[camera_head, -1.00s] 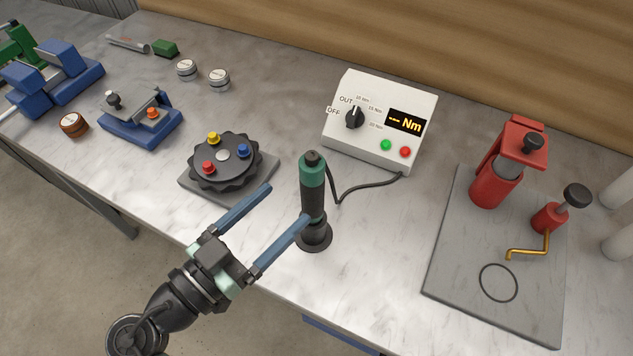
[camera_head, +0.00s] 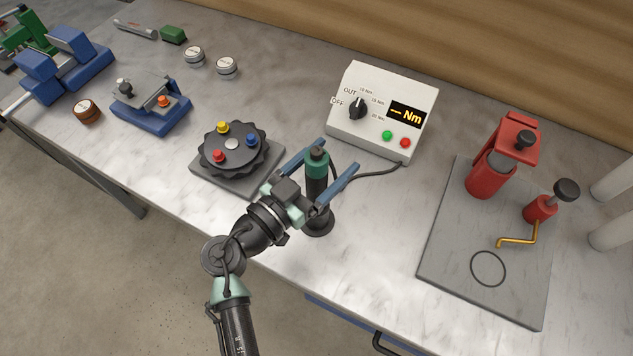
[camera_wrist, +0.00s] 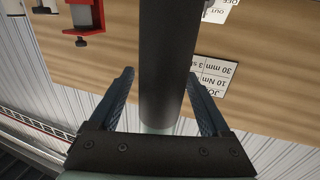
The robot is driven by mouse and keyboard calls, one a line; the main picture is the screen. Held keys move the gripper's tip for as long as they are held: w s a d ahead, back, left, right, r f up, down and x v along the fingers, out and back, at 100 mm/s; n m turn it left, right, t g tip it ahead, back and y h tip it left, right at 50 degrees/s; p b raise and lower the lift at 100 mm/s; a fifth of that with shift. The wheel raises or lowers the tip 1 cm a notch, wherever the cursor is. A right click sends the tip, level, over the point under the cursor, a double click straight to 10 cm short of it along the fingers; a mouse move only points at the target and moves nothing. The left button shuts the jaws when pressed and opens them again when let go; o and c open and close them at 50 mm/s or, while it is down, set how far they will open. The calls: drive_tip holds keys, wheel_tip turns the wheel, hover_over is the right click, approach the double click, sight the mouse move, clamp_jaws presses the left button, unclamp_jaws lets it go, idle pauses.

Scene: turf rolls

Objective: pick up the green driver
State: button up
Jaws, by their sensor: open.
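The green driver (camera_head: 316,165) stands upright in a round dark base (camera_head: 318,222) on the bench, with a green upper part and a black body. My gripper (camera_head: 338,158) is open, with one blue finger on each side of the driver. In the wrist view the driver's dark body (camera_wrist: 160,70) runs between the two spread fingers (camera_wrist: 163,88). Whether a finger touches it, I cannot tell. My gripper hides part of the driver's lower body.
A white torque box (camera_head: 372,132) stands behind, joined by a dark cable (camera_head: 378,172). A black dial with coloured knobs (camera_head: 232,148) sits close at left. A grey plate (camera_head: 450,240) with red tools (camera_head: 490,170) is at right. Bench between driver and plate is clear.

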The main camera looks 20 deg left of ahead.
clamp_jaws()
drive_tip(key=shift+r, duration=0.1)
drive_tip(key=shift+r, duration=0.1)
idle(0.3)
wheel_tip(320, 180, up, 19)
drive_tip(key=p, duration=0.3)
idle(1.2)
